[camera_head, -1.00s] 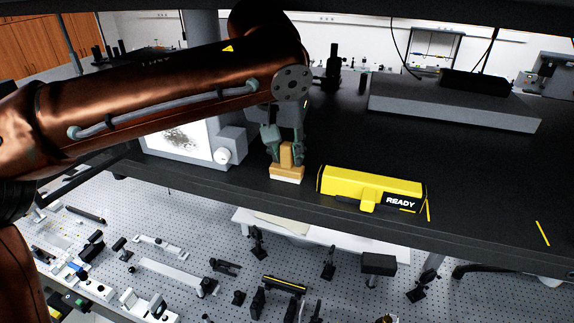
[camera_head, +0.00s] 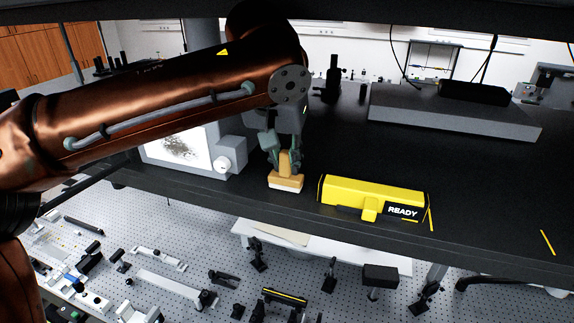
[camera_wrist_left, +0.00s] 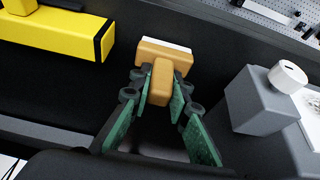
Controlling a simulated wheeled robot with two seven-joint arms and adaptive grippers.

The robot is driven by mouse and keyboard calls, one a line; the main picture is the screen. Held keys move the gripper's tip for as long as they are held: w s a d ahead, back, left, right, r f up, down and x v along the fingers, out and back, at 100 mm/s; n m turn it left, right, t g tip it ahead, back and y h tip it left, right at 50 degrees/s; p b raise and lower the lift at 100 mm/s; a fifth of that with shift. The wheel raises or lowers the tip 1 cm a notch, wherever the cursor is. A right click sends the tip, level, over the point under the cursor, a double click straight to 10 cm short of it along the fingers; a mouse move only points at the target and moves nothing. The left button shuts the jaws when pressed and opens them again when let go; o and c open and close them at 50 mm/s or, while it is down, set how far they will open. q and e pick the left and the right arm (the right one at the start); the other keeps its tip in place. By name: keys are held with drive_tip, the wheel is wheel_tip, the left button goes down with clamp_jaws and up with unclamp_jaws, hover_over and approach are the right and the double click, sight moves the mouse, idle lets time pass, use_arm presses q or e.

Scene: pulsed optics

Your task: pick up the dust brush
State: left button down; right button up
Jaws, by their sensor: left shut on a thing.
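The dust brush (camera_head: 286,183) has a tan wooden body and handle with a white bristle edge along the bottom. It is upright at the front of the dark shelf, left of the yellow box. My left gripper (camera_head: 283,158) comes down from above and is shut on its handle. In the left wrist view the green fingers (camera_wrist_left: 160,100) sit on both sides of the handle, and the wider brush head (camera_wrist_left: 165,55) shows beyond them. I cannot tell whether the bristles touch the shelf. My right gripper is not in view.
A yellow box marked READY (camera_head: 372,197) stands close to the right of the brush. A grey device with a white knob (camera_head: 223,164) and a bright screen (camera_head: 180,148) is to the left. The shelf's front edge is near, above a perforated optics table (camera_head: 190,250).

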use_arm(q)
drive_tip(key=s+a+b, duration=0.2)
drive_tip(key=s+b, duration=0.1)
drive_tip(key=s, duration=0.5)
drive_tip(key=s+a+b, duration=0.3)
drive_tip(key=s, duration=0.5)
drive_tip(key=shift+s+a, duration=0.2)
drive_tip(key=shift+s, duration=0.1)
drive_tip(key=shift+s, duration=0.1)
